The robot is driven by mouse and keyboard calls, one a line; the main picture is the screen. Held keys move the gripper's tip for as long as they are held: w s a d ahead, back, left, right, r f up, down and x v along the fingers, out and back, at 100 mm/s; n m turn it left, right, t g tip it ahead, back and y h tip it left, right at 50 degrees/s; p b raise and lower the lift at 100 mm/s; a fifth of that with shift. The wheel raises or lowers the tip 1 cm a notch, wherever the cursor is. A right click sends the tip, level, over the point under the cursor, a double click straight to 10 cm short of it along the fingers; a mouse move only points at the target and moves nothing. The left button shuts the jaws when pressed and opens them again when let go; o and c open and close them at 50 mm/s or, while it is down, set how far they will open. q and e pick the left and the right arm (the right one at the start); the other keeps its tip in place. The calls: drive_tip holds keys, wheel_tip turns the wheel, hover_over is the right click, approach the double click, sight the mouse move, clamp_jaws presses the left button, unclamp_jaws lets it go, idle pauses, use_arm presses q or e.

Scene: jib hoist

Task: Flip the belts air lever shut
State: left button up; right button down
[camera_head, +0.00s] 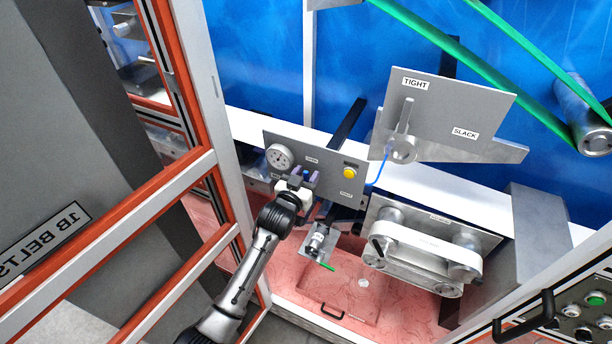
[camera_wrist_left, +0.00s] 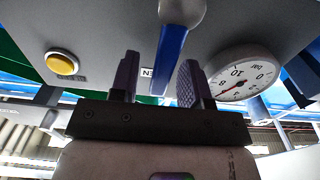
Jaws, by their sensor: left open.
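The air lever (camera_wrist_left: 172,58) is a blue handle hanging from a rounded grey pivot (camera_wrist_left: 182,10) on a grey panel (camera_wrist_left: 110,25), in the left wrist view. My left gripper (camera_wrist_left: 160,82) is open, with one finger on each side of the lever's blue end. I cannot tell whether either finger touches it. Part of a white label shows behind the lever. In the head view my left gripper (camera_head: 303,177) is in front of the panel (camera_head: 325,168), below the gauge and left of the yellow button, and mostly hides the lever. My right gripper is not in view.
The round gauge (camera_head: 280,157) and yellow button (camera_head: 349,173) flank the gripper. A TIGHT/SLACK plate (camera_head: 455,105) stands to the right, above a belt unit (camera_head: 425,250). A valve with a green handle (camera_head: 327,266) is below. An orange-edged door frame (camera_head: 185,180) stands left of the arm.

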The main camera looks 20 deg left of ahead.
use_arm(q)
clamp_jaws()
idle(0.6)
